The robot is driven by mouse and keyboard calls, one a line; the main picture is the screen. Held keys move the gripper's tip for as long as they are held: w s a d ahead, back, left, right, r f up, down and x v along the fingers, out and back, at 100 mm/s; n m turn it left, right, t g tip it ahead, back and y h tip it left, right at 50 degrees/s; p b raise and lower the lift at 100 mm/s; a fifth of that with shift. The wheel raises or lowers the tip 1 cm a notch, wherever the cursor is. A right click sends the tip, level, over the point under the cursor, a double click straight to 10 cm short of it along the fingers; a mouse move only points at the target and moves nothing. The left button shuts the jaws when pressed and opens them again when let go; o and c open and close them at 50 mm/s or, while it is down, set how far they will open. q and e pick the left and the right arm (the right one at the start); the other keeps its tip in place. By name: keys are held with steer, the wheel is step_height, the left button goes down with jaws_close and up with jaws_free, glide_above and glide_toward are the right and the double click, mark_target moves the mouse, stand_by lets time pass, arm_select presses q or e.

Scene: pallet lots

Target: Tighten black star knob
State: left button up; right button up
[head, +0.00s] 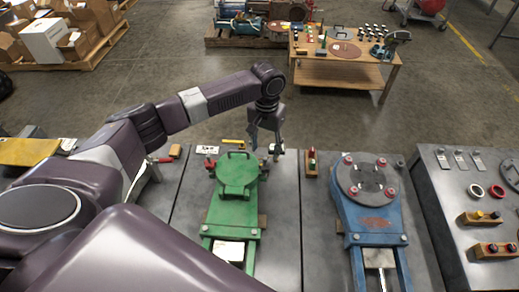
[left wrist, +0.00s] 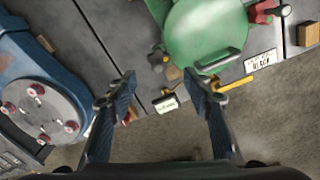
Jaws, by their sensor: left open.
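The black star knob (left wrist: 157,58) shows in the left wrist view as a small dark lobed shape beside the round lid of the green machine (left wrist: 208,38). In the head view the green machine (head: 237,178) stands on the grey bench, and the knob is hard to make out near the fingers. My left gripper (head: 265,142) reaches over the far right side of the green lid, pointing down. In the left wrist view its fingers (left wrist: 160,82) are apart with nothing held between them. The knob lies ahead of the gap, not visibly touched. My right gripper is out of view.
A blue machine (head: 373,215) stands to the right on the bench. A yellow-handled tool (left wrist: 229,87) and a white label (left wrist: 261,62) lie by the green lid. A wooden table (head: 345,72) stands behind, across open floor.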

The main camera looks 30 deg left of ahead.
mark_target(265, 158)
arm_select(q)
steer(key=f, duration=0.3)
steer(key=shift+s+d+f, duration=0.2)
steer(key=shift+s+d, duration=0.05)
step_height(265, 158, down, 2)
steer(key=shift+f, duration=0.2)
steer(key=shift+w+a+f+p, duration=0.1)
steer(key=shift+f+p, duration=0.2)
steer(key=shift+f, duration=0.55)
steer(key=c, duration=0.9)
steer(key=shift+c, duration=1.1)
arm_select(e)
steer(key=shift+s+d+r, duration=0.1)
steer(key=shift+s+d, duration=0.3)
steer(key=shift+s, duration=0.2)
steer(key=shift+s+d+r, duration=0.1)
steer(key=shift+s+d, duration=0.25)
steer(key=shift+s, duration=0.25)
